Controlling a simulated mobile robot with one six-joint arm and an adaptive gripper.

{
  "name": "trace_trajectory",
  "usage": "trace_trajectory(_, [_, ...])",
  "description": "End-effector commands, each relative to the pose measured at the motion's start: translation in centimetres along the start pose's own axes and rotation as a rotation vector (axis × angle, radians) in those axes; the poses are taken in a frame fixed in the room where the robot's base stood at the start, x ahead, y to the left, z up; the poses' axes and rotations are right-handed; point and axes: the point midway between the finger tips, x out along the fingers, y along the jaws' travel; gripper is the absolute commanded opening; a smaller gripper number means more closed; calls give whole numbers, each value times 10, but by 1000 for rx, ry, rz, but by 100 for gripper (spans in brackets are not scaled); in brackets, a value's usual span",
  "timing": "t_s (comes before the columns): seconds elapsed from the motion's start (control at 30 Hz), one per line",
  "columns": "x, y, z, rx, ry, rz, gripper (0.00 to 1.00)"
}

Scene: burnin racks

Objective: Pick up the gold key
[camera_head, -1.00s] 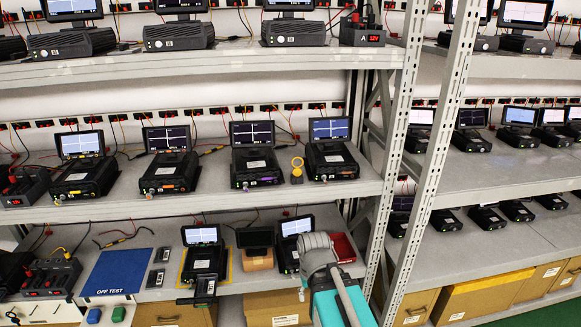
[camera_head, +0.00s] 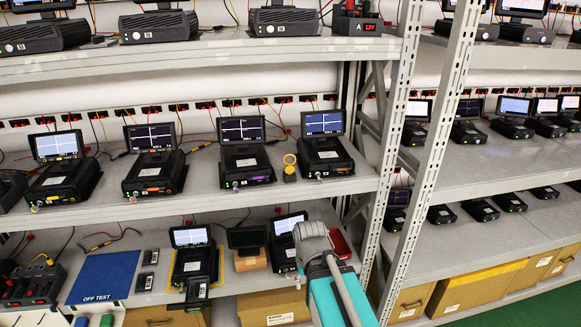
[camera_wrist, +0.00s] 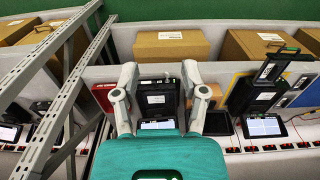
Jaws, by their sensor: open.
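No gold key can be made out for certain. Small key-like pieces stick out at the front of the black testers on the middle shelf, such as the leftmost full one (camera_head: 66,181); their colour is too small to tell. A yellow ring-shaped item (camera_head: 290,164) stands between the two right testers there; I cannot tell what it is. My gripper (camera_wrist: 159,76) is open, with its fingers apart and nothing held in the wrist view. A black unit with a white label (camera_wrist: 157,98) shows between the fingers in that view. In the head view my arm hides the fingers.
The lower shelf holds a blue OFF TEST mat (camera_head: 104,274), a tester on a yellow-edged mat (camera_head: 194,262), a small screen on a brown block (camera_head: 251,259) and a red item (camera_head: 341,244). A perforated metal upright (camera_head: 437,150) stands right of my arm. Cardboard boxes (camera_head: 273,308) sit below.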

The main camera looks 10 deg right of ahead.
Motion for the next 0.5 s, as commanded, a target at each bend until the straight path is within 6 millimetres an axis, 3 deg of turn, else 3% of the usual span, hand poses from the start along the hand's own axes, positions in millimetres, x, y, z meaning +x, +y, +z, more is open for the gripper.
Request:
trace_trajectory(0.27, [-6,0,-5,-20,3,0,56])
trace_trajectory(0.5, [-35,-9,-28,-133,18,2,56])
